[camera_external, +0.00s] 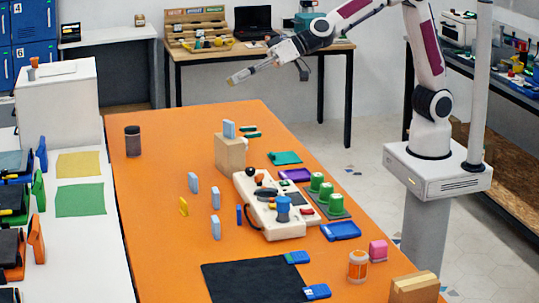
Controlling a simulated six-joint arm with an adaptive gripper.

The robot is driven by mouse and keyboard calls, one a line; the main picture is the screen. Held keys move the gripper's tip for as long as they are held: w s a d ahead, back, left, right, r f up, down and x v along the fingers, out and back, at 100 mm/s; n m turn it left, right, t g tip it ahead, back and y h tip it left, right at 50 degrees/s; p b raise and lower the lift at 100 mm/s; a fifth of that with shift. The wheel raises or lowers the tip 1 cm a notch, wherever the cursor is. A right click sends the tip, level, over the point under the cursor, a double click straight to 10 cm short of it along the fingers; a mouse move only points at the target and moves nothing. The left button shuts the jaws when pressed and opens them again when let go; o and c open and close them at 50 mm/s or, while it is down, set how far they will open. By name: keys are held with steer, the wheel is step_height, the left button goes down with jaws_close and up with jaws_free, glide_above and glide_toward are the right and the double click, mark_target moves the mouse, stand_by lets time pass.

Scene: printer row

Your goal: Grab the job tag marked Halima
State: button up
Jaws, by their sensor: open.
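Several small upright tags stand on the orange table. Light blue ones are at the left middle (193,182), beside it (215,198), and nearer the front (216,227). Another light blue one (229,129) stands on a tan box (231,155). A yellow one (183,206) and a dark blue one (239,214) stand near them. No writing is legible at this size, so I cannot tell which is marked Halima. My gripper (236,79) is open and empty, high above the table's far end, well apart from all the tags.
A cream console (269,207) with knobs stands mid-table, with green cylinders (321,186) to its right. A black mat (250,283) with blue pieces lies in front. A dark cup (132,141) stands far left. The orange table's (150,215) left side is mostly clear.

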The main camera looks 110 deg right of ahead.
steer(key=w+d+f+m+h, duration=0.2)
steer(key=w+d+f+h, duration=0.1)
steer(key=w+f, duration=0.3)
steer(key=m+g+h, duration=0.6)
steer(key=h, duration=0.2)
glide_toward(193, 175)
steer(key=shift+w+d+f, duration=0.7)
steer(key=shift+d+f, duration=0.05)
steer(key=shift+f, duration=0.2)
steer(key=shift+x, duration=1.3)
steer(key=shift+d, duration=0.1)
steer(key=shift+x, duration=2.5)
steer(key=shift+s+d, duration=0.1)
steer(key=shift+d, duration=0.05)
